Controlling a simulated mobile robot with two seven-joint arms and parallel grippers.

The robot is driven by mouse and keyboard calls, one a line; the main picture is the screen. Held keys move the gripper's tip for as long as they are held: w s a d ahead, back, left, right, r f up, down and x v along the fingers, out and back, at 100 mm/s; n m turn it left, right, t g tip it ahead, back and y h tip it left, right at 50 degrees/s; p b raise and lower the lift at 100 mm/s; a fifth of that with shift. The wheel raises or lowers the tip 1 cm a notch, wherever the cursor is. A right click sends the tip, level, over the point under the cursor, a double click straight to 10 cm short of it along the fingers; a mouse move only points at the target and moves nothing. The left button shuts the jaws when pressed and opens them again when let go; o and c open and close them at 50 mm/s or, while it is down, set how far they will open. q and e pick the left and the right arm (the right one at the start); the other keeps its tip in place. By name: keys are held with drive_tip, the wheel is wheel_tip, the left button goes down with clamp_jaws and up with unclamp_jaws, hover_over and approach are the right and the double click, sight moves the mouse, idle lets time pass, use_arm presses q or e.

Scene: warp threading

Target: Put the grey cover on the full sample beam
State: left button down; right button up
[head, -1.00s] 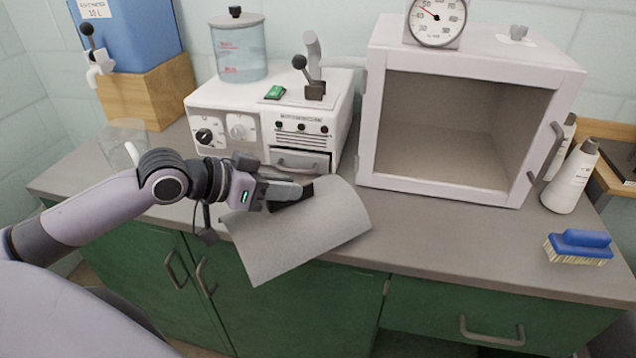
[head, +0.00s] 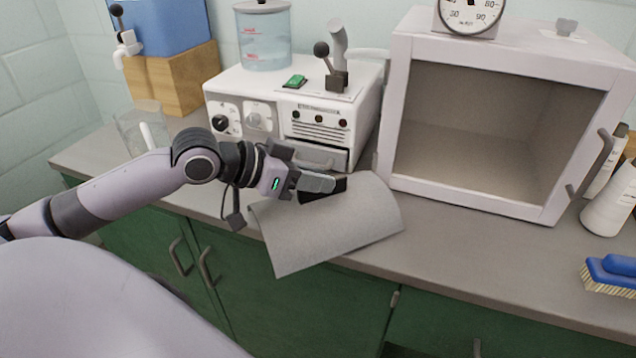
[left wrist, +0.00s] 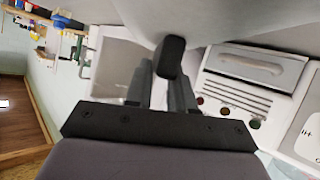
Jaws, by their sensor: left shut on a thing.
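A curved grey cover (head: 335,222) hangs from my left gripper (head: 325,186) in the head view, bent over like a sheet, in front of the white machine and over the counter's front edge. My left gripper is shut on it by a black part (head: 338,187) near its top edge. In the left wrist view, the fingers of my left gripper (left wrist: 165,85) close around this black grip (left wrist: 170,57), and the cover (left wrist: 220,18) fills the top of the picture. I cannot make out a sample beam in these frames. My right gripper is not in view.
The white machine (head: 255,117) with knobs and a lever stands behind the cover. An open-fronted cabinet (head: 568,190) is to the right, with a blue brush (head: 612,270) and a white bottle (head: 610,205) beyond. A glass beaker (head: 143,130) stands at left.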

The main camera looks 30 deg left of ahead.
use_arm(q)
drive_tip(key=c, duration=1)
unclamp_jaws()
drive_tip(key=shift+f, duration=0.1)
drive_tip(key=shift+o, duration=0.2)
drive_tip(key=shift+s+a, duration=0.1)
